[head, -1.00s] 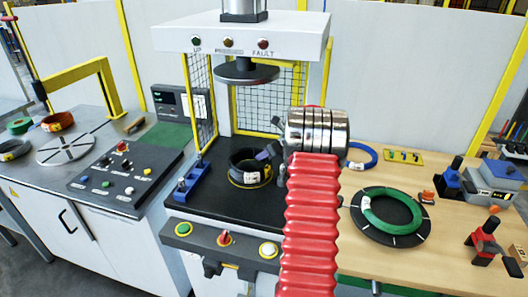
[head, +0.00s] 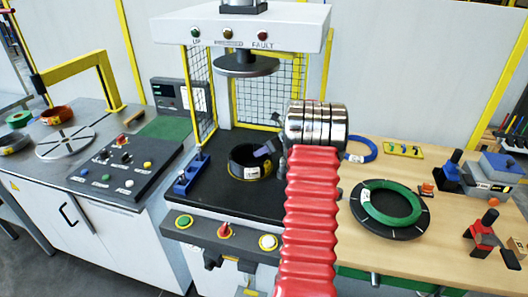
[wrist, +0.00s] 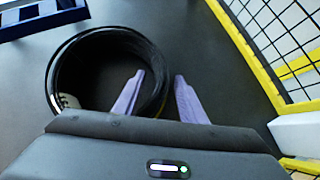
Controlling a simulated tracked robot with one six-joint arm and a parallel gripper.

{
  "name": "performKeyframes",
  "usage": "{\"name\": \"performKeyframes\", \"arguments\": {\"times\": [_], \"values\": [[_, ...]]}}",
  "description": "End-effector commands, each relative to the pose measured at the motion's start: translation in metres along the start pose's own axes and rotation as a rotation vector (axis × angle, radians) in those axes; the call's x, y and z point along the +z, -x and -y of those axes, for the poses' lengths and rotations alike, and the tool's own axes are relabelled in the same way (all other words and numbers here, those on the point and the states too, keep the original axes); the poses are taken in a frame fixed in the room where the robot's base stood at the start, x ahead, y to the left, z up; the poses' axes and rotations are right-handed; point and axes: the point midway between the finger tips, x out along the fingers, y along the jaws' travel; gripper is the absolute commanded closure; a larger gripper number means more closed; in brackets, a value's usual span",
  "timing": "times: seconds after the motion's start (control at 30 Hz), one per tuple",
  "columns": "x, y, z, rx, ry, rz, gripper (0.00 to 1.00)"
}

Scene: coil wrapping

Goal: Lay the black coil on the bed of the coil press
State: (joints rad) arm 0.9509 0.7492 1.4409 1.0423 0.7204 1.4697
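The black coil (head: 236,166) lies flat on the dark bed (head: 206,194) of the coil press, under the raised round press plate (head: 246,64). A pale label shows on its front side, and some yellow marking shows at its lower edge. My gripper (head: 266,150) is at the coil's right side, partly hidden behind my arm. In the wrist view, my gripper (wrist: 158,92) is open, with one pale purple finger inside the coil (wrist: 68,62) and the other outside its wall. A gap shows between the outer finger and the coil.
A blue holder (head: 190,174) stands on the bed's left. Yellow-framed mesh guards (head: 262,92) close the back and left side. A control panel (head: 122,164) is at left. On the wooden bench at right are a green coil (head: 392,208) on a dark disc and a blue coil (head: 362,152).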

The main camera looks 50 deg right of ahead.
Motion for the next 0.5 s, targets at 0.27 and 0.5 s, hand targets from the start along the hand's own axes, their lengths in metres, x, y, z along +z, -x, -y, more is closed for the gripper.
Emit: {"name": "performKeyframes", "arguments": {"times": [0.27, 0.5], "values": [[0.002, 0.015, 0.000, -0.001, 0.000, 0.001, 0.62], [0.001, 0.048, 0.000, -0.002, -0.001, 0.001, 0.62]]}}
